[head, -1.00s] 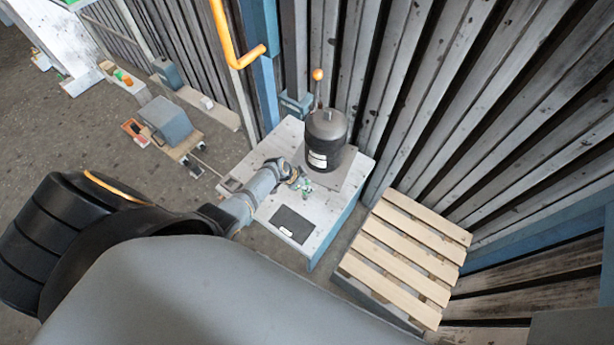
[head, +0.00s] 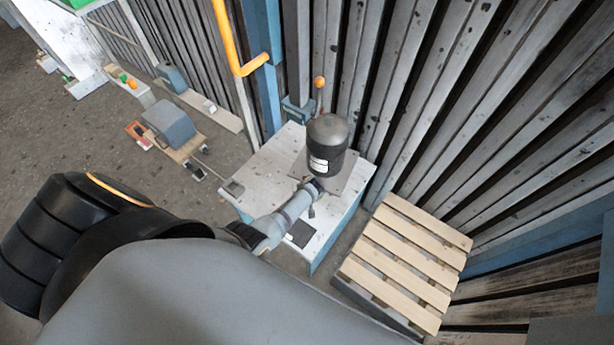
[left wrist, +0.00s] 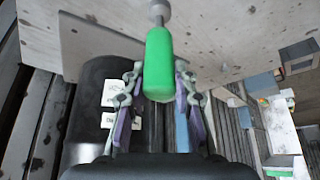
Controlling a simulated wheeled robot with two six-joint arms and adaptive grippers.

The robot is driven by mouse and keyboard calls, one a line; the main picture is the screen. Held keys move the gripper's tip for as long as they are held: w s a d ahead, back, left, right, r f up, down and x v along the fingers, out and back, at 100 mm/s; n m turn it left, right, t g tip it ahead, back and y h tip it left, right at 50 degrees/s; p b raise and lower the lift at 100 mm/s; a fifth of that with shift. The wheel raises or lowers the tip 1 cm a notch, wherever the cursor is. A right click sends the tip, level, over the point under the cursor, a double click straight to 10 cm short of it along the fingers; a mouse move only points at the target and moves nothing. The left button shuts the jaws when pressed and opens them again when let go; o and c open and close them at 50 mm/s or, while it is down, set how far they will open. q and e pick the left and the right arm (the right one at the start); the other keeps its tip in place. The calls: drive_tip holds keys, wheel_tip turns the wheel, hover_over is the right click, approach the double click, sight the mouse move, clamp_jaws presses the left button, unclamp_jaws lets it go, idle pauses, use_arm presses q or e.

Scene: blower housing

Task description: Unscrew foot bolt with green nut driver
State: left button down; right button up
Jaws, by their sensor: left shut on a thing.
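The blower housing (head: 327,140), a black cylinder with a white label, stands on a grey base plate on the white bench (head: 262,165). My left gripper (head: 318,186) is low beside the front of the housing. In the left wrist view my left gripper (left wrist: 158,88) is shut on the green nut driver (left wrist: 160,62). The driver's metal shaft extends to a grey round end (left wrist: 160,9) at the top edge, against the pale plate. I cannot tell whether that end is the socket or the foot bolt. The driver is hidden in the head view. My right gripper is out of view.
A dark mat (head: 299,236) lies on the bench's front part, partly behind my arm. A wooden pallet (head: 405,262) is to the right. An orange-knobbed lever (head: 319,83) stands behind the housing, near the ribbed wall. A grey box (head: 168,122) sits on the left.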

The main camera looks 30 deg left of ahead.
use_arm(q)
drive_tip(key=c, duration=1.8)
unclamp_jaws()
drive_tip(key=shift+r, duration=0.1)
clamp_jaws()
drive_tip(key=shift+r+p, duration=1.35)
drive_tip(key=shift+r, duration=0.15)
wheel_tip(320, 180, up, 5)
drive_tip(key=p, duration=0.4)
drive_tip(key=shift+r+p, duration=0.1)
drive_tip(key=shift+p, duration=0.3)
